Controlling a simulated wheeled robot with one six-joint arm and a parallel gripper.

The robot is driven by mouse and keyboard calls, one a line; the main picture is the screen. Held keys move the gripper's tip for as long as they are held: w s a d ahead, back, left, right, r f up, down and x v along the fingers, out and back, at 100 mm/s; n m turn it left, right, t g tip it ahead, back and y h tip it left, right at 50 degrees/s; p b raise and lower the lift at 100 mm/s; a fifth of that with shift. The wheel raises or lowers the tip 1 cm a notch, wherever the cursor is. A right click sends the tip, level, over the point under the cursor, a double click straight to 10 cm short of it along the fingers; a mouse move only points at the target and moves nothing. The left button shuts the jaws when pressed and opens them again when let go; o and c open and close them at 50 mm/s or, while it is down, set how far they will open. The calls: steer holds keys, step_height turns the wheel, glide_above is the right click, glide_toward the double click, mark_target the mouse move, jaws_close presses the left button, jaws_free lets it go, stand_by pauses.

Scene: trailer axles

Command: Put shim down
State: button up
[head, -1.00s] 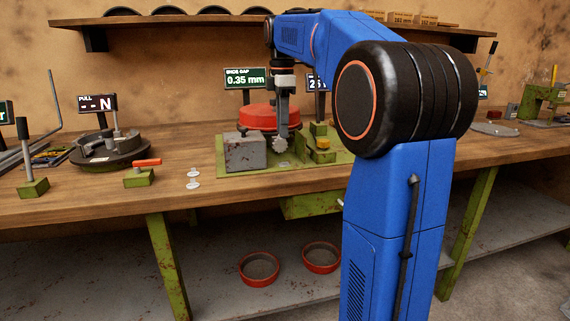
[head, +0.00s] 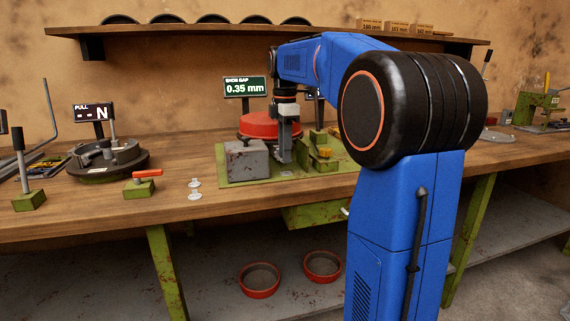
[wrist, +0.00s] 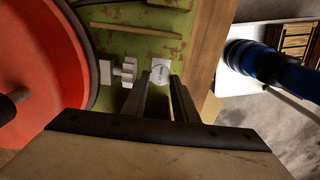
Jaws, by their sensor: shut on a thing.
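My gripper (head: 284,158) points down over the green base plate (head: 290,172), in front of the red disc (head: 258,126) and just right of a grey block (head: 246,162). The wrist view shows its two fingers (wrist: 161,79) closed in on a small pale square piece with a round mark (wrist: 161,72), which looks like the shim. The fingers hide part of it. I cannot tell whether it touches the plate. A pale knobbed piece (wrist: 125,70) sits beside it in the wrist view.
Green and yellow blocks (head: 321,154) stand close right of my gripper. The sign (head: 245,87) reads 0.35 mm. Two pale round pieces (head: 195,189) and an orange-handled green block (head: 141,184) lie to the left. The front bench strip is mostly clear.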

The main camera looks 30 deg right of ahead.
steer(key=shift+f, duration=2)
steer(key=o, duration=0.8)
steer(key=shift+f, duration=0.1)
steer(key=shift+c, duration=0.2)
step_height(320, 180, up, 12)
steer(key=s+a+f+m+t, duration=0.1)
steer(key=s+a+f+m, duration=0.35)
steer(key=s, duration=0.35)
steer(key=s+a+f+m+t, duration=0.1)
steer(key=s+a+f+m, duration=0.2)
steer(key=s+a+f, duration=0.3)
steer(key=s+a+f+m+t, duration=0.1)
steer(key=s+a+f+m, duration=0.1)
steer(key=s+f, duration=0.6)
steer(key=s+a+f+m+t, duration=0.1)
steer(key=s+a+f+m, duration=0.2)
steer(key=s+f+m, duration=0.2)
steer(key=s+f, duration=0.3)
steer(key=f, duration=0.1)
steer(key=shift+s+f+t, duration=0.2)
steer(key=shift+f+t, duration=0.05)
steer(key=shift+t, duration=0.15)
